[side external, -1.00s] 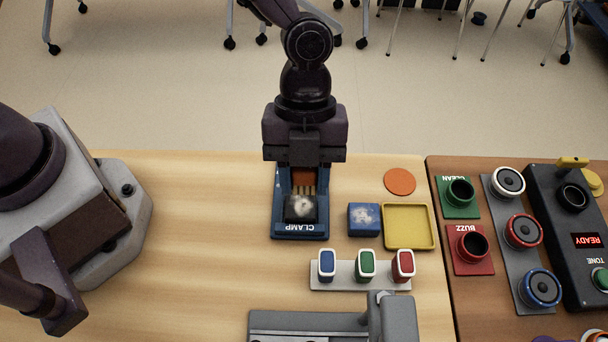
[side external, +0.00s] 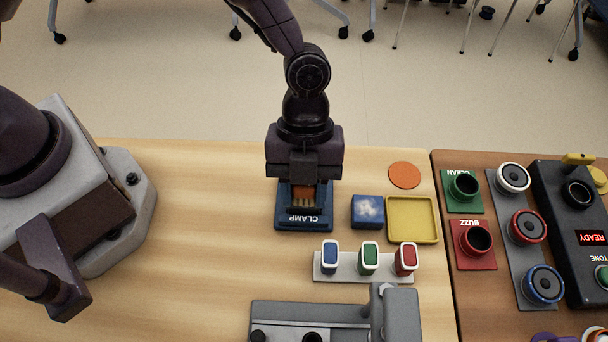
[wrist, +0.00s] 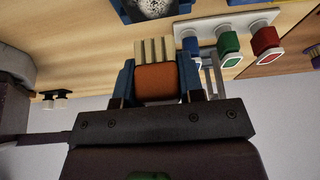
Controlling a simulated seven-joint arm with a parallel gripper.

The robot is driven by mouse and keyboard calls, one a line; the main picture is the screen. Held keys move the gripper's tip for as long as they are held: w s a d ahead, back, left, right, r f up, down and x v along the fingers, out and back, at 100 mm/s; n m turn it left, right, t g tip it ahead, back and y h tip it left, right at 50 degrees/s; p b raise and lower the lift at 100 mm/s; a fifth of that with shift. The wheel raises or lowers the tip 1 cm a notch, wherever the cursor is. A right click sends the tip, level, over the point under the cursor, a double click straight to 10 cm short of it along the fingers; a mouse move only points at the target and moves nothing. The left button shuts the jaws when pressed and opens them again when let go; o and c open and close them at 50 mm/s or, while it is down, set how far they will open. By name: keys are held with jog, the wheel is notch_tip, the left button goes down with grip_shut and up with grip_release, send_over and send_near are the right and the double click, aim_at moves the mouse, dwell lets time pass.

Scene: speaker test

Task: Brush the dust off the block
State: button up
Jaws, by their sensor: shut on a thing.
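My gripper (side external: 304,190) is shut on an orange brush (wrist: 155,82) with cream bristles (wrist: 155,49). In the side view the brush (side external: 303,190) is over the blue clamp (side external: 302,224). A dark block with a pale dusty patch sits at the clamp; in the wrist view the dusty patch (wrist: 152,8) shows at the top edge, beyond the bristle tips. In the side view the brush mostly hides this block. I cannot tell whether the bristles touch it. A blue block (side external: 367,212) with a white dusty patch stands right of the clamp, apart from the brush.
A yellow tray (side external: 433,219) and an orange disc (side external: 404,175) lie right of the blue block. A grey rack (side external: 325,269) with blue, green and red pieces stands nearer the camera, before a grey fixture (side external: 392,318). Wood table left of the clamp is clear.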

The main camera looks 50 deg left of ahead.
aim_at(304, 189)
jog(key=shift+f, duration=0.85)
notch_tip(304, 189, down, 2)
jog(key=shift+f, duration=0.15)
jog(key=shift+w+a, duration=0.6)
jog(key=shift+w, duration=0.05)
jog(key=shift+w+a+r, duration=0.25)
jog(key=shift+w+a, duration=0.55)
jog(key=shift+a, duration=0.05)
jog(key=shift+s+d+r, duration=0.1)
jog(key=shift+s+d, duration=0.95)
jog(key=shift+d, duration=0.05)
jog(key=shift+s+d+f, duration=0.2)
jog(key=shift+s+d, duration=0.05)
jog(key=shift+s, duration=0.05)
jog(key=shift+s+d+r, duration=0.15)
jog(key=shift+r, duration=3.95)
